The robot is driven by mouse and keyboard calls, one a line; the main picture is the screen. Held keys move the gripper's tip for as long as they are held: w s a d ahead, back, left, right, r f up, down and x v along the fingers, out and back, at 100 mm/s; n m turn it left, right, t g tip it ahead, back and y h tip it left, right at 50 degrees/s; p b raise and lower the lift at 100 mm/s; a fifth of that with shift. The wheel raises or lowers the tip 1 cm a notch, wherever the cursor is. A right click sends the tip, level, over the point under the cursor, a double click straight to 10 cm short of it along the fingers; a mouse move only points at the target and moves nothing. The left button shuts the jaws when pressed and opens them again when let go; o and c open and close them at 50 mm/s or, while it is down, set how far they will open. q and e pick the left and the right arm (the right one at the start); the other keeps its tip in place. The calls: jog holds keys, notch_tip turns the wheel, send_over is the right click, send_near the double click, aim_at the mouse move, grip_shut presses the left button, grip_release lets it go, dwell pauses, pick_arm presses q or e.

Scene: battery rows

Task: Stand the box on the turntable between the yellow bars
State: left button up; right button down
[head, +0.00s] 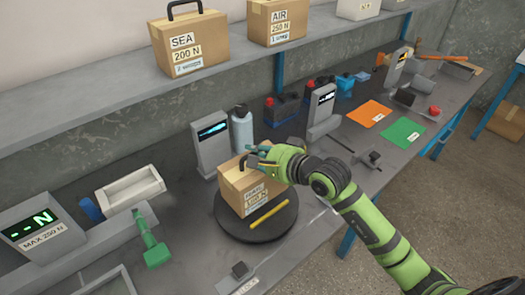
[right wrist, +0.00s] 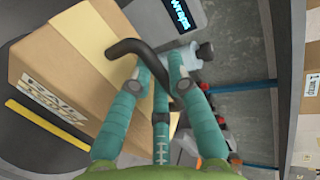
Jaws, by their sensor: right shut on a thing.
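The brown cardboard box (head: 240,196) has a white label and a dark handle on top. It is upright over the dark round turntable (head: 287,222); I cannot tell whether its base touches. One yellow bar (head: 269,214) lies on the turntable in front of the box, and no second bar shows. My right gripper (head: 262,163) is at the top of the box, shut on its handle. In the right wrist view the box (right wrist: 55,65) fills the left side, its curved handle (right wrist: 128,46) passing at the fingers (right wrist: 162,75). My left gripper is not in view.
A grey display post (head: 211,150) and a grey bottle (head: 242,130) stand close behind the turntable. A white tray (head: 130,190) and a green lever (head: 150,242) are to the left. Orange (head: 370,112) and green (head: 403,134) mats lie to the right. Boxes stand on the upper shelf.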

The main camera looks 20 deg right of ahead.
notch_tip(320, 180, down, 2)
jog(key=shift+p, duration=0.5)
jog(key=shift+f, duration=0.55)
jog(key=c, duration=1.6)
grip_release()
jog(key=shift+f, duration=0.5)
jog(key=o, duration=0.4)
jog(key=shift+s+r, duration=0.1)
jog(key=shift+r, duration=0.1)
